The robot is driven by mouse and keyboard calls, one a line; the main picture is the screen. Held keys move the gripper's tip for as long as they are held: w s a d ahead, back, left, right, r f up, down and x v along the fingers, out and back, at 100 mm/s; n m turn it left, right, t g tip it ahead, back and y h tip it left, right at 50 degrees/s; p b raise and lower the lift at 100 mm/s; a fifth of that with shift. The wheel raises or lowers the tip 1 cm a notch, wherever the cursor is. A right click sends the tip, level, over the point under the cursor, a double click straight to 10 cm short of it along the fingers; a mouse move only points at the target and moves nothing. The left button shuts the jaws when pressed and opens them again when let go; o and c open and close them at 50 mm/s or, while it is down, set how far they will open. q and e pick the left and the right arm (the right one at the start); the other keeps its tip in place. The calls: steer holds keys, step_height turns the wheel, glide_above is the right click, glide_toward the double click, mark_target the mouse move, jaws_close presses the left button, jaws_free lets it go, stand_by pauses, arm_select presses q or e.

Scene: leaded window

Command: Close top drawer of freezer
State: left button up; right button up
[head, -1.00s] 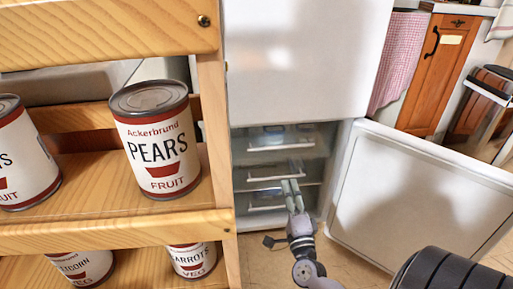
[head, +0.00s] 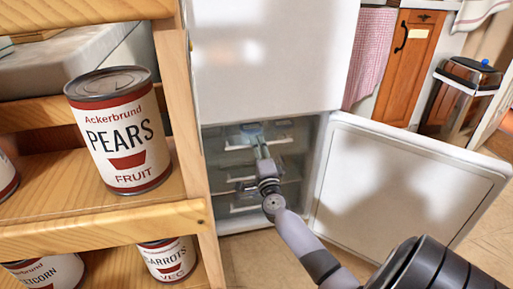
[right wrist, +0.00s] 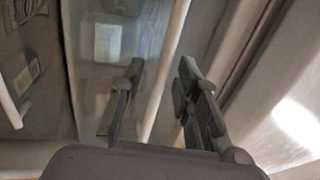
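The freezer (head: 210,168) stands open below the white upper fridge door, with its white door (head: 400,185) swung out to the right. Its clear top drawer (head: 225,136) has a pale handle bar; how far it sticks out is hard to tell. My right gripper (head: 260,143) reaches into the opening, its fingers in front of the top drawer and hiding part of it. In the right wrist view my right gripper (right wrist: 160,100) has its fingers apart, with a pale bar or edge (right wrist: 165,65) running between them; contact cannot be told. My left gripper is out of view.
A wooden shelf (head: 100,235) with several cans, including a pears can (head: 120,130), stands close on the left. A lower freezer drawer (head: 240,208) sits beneath. An orange cabinet (head: 408,65) and a bin (head: 460,95) are at the back right.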

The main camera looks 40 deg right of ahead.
steer(key=shift+w+d+r, duration=0.1)
steer(key=shift+w+d, duration=0.15)
steer(key=shift+w, duration=0.15)
jaws_close()
stand_by(0.7)
